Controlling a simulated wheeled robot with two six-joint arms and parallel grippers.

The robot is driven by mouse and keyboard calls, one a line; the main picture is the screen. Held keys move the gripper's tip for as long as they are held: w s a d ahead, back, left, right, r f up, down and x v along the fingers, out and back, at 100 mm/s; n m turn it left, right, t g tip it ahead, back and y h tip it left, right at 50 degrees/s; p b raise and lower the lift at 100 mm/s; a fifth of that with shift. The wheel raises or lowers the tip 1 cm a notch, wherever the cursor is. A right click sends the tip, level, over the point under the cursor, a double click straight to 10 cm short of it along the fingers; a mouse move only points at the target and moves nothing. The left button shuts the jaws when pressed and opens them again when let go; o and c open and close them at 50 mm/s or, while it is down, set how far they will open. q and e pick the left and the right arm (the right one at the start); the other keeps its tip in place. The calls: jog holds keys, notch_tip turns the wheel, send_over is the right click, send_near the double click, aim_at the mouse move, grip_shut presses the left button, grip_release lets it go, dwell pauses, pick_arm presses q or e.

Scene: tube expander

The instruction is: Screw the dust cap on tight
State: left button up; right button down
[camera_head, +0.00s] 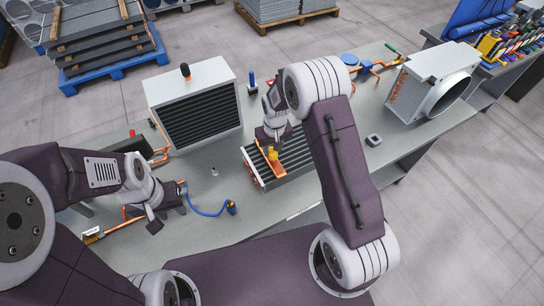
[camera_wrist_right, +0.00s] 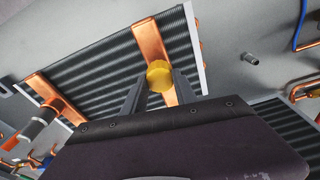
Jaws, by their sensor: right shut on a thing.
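The yellow dust cap (camera_wrist_right: 159,77) sits on the copper header (camera_wrist_right: 152,45) of a finned coil (camera_wrist_right: 105,70). My right gripper (camera_wrist_right: 158,84) has one finger on each side of the cap and is shut on it. In the head view the yellow cap (camera_head: 272,154) shows just under my right gripper (camera_head: 271,145), above the coil (camera_head: 292,172) on the table. The thread under the cap is hidden. My left gripper (camera_head: 155,218) is low over the left part of the table, away from the coil; its finger gap is not clear.
A large finned unit (camera_head: 196,108) stands behind and left of the coil. A white housing with a round duct (camera_head: 432,85) stands at the right. A blue hose (camera_head: 207,213) lies near my left gripper. A small grey block (camera_head: 374,140) lies right of the coil.

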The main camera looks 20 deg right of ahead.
jog(key=shift+f, duration=0.1)
jog(key=shift+c, duration=0.4)
grip_release()
dwell(0.3)
jog(key=shift+o, duration=0.4)
